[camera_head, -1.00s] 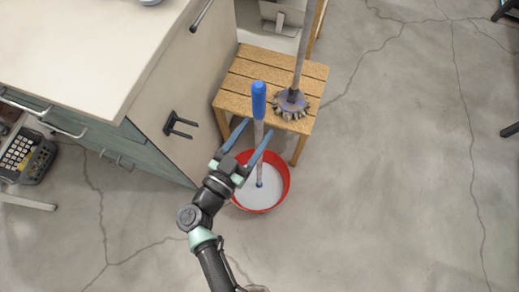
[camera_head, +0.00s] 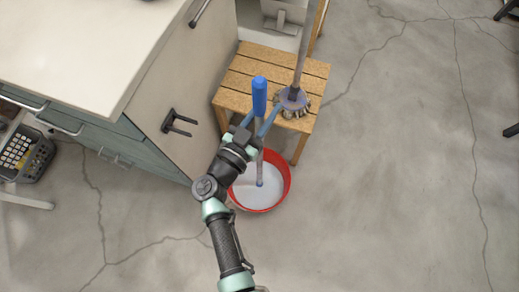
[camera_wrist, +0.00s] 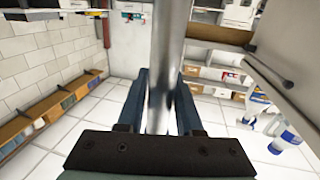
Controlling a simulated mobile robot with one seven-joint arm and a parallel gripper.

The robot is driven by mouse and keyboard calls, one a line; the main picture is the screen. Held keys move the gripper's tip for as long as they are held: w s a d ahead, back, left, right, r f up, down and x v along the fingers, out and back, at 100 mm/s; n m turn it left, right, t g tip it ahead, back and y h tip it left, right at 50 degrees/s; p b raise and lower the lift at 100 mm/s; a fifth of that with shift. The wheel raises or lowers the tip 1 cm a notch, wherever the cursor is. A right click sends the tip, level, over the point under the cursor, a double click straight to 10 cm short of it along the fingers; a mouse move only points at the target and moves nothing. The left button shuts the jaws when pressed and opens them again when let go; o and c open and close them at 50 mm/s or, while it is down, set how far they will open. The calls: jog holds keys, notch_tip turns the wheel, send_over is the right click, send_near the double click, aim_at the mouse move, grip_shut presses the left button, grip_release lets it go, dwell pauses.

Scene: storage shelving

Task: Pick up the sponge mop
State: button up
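A stick with a blue grip (camera_head: 259,96) and a grey shaft stands upright in a red bucket (camera_head: 289,187). Its lower end is in the bucket's whitish contents, so its head is hidden. A second mop (camera_head: 292,98), with a long grey pole and a fringed head, rests on the wooden stool. My gripper (camera_head: 260,122) is open, with its blue fingers on either side of the blue-gripped stick, below the grip. In the wrist view, a silvery pole (camera_wrist: 166,50) runs between the spread fingers (camera_wrist: 164,85). I cannot tell whether either finger touches it.
The slatted wooden stool (camera_head: 240,82) stands just behind the bucket. A cabinet with a pale top (camera_head: 80,50) and a dark handle on its side is to the left. A keypad device (camera_head: 27,153) is at the far left. Cracked concrete floor (camera_head: 400,180) is clear on the right.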

grip_shut()
